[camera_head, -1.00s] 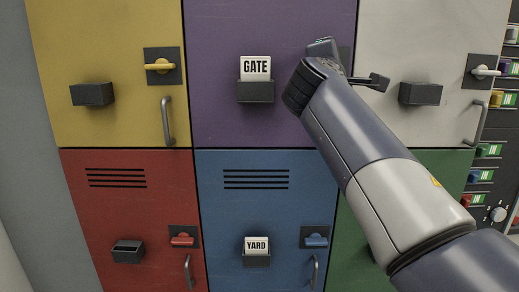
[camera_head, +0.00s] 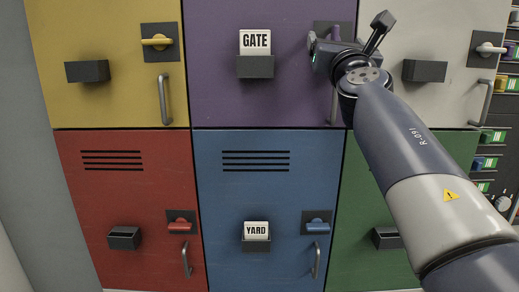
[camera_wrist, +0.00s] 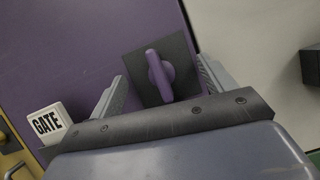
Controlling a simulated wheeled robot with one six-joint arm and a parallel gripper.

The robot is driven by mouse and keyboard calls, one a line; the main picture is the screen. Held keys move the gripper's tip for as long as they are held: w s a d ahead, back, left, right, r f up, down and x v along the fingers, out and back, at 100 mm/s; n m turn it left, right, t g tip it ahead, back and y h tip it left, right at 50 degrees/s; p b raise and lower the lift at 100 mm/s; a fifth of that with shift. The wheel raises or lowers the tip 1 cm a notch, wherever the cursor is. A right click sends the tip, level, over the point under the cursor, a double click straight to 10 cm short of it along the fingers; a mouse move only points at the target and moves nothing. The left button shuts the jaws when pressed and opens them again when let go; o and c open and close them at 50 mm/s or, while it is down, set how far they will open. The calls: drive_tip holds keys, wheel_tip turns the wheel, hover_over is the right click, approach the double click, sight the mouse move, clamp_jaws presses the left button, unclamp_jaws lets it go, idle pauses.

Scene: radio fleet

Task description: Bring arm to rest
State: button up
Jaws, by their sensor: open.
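My gripper (camera_head: 325,42) is raised in front of the right edge of the purple locker door (camera_head: 225,105), partly covering that door's latch and pull handle. In the wrist view my open jaws (camera_wrist: 161,70) stand wide apart with nothing between their tips. The purple latch knob (camera_wrist: 159,75) on its dark plate appears beyond them in the gap, with no clear contact. The arm reaches up from the lower right, across the green and white doors.
A GATE card (camera_head: 255,43) stands in the purple door's holder, a YARD card (camera_head: 256,230) in the blue door's. Yellow (camera_head: 105,105), red (camera_head: 100,205) and white (camera_head: 430,110) doors have latches and handles sticking out. A rack with coloured modules (camera_head: 492,137) is at the right edge.

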drive_tip(key=shift+n+y, duration=0.6)
drive_tip(key=shift+n, duration=0.2)
drive_tip(key=shift+d, duration=0.1)
